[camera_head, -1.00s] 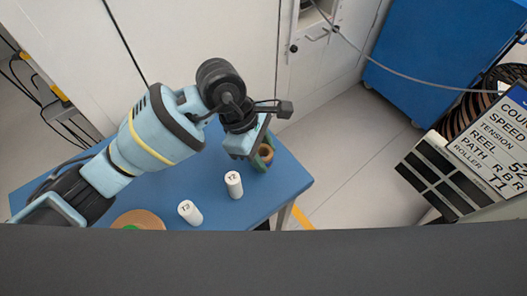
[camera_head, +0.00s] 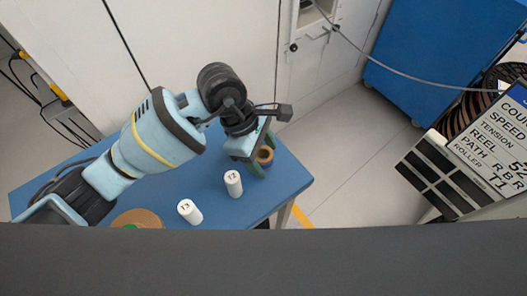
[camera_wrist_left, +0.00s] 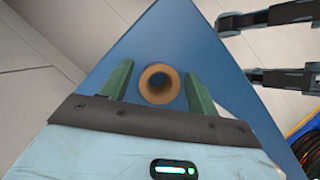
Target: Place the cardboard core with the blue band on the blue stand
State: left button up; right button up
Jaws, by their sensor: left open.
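A brown cardboard core (camera_head: 266,156) stands near the right corner of the blue table. My left gripper (camera_head: 262,157) is at it, with its green fingers open. In the left wrist view the core (camera_wrist_left: 160,84) shows end-on between the two fingers (camera_wrist_left: 160,88), with a visible gap on both sides. Its sides are mostly hidden, and I cannot make out a blue band. I cannot pick out a blue stand in these views. My right gripper does not show in the head view.
White cylinders marked T2 (camera_head: 233,184) and T3 (camera_head: 190,211) stand on the blue table (camera_head: 285,182). A brown disc with a green centre (camera_head: 137,218) lies at its front. A sign board (camera_head: 495,150) and a blue cabinet (camera_head: 425,55) are at the right. Floor between is clear.

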pick_arm(q)
jog(key=v, duration=1.2)
jog(key=shift+r, duration=0.15)
